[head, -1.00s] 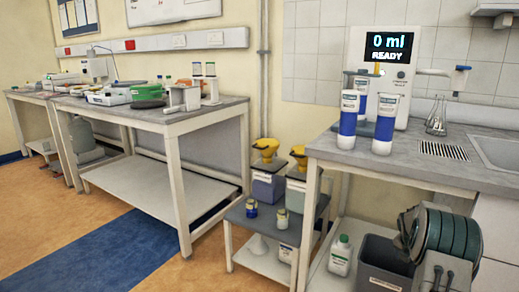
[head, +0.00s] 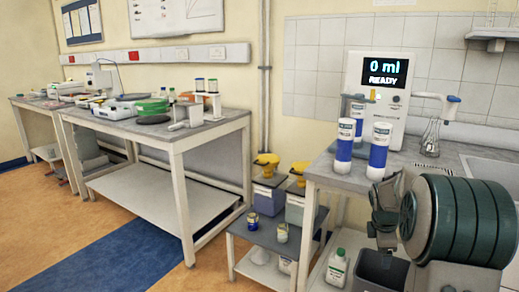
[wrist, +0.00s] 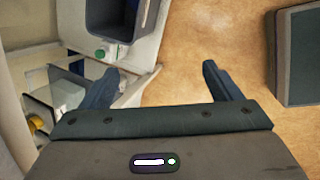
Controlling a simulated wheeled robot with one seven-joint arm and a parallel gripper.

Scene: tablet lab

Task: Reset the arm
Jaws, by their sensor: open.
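My arm shows at the lower right of the head view, in front of the bench with the sink, and hides part of that bench. In the wrist view my gripper (wrist: 162,70) points down with its two dark fingers spread wide apart. The gripper appears empty and touches nothing in view.
A grey bin (head: 378,270) and a green-capped bottle (head: 337,268) are below. Open floor (head: 60,225) lies left.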

